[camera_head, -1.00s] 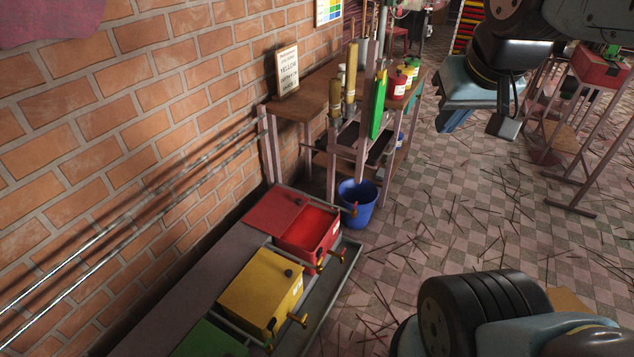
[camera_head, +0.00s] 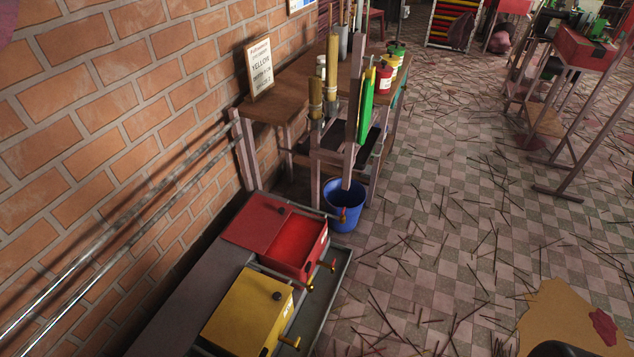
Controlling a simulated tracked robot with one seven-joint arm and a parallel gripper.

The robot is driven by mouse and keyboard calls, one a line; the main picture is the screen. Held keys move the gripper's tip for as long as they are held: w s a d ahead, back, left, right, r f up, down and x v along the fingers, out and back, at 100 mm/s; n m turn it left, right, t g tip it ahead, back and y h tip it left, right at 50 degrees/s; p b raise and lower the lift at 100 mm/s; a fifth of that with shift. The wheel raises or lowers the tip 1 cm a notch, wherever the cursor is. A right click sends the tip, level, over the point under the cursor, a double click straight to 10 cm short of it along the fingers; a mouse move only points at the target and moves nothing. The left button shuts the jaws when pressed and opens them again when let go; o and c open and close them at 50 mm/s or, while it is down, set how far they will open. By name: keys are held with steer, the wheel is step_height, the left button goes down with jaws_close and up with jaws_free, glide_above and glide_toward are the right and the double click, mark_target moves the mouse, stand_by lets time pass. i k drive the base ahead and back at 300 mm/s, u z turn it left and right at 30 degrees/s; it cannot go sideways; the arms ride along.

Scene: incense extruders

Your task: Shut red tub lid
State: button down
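The red tub (camera_head: 308,251) stands on the low bench by the brick wall, with a small tap on its front. Its red lid (camera_head: 268,222) is slid back toward the wall, so the red inside of the tub shows. A dark knob sits on the lid near its right edge. My gripper is not in view; only a dark piece of my own body shows at the bottom edge.
A yellow tub (camera_head: 247,309) with its lid on stands next to the red one, nearer me. A blue bucket (camera_head: 343,205) stands on the floor behind the red tub, by a wooden table (camera_head: 285,100). The checkered floor (camera_head: 430,230) to the right is open, strewn with thin sticks.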

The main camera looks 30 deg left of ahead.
mark_target(256, 227)
steer(key=z, duration=0.8)
steer(key=i, duration=2.15)
steer(key=u, duration=3.25)
steer(key=i, duration=0.35)
steer(key=u, duration=0.3)
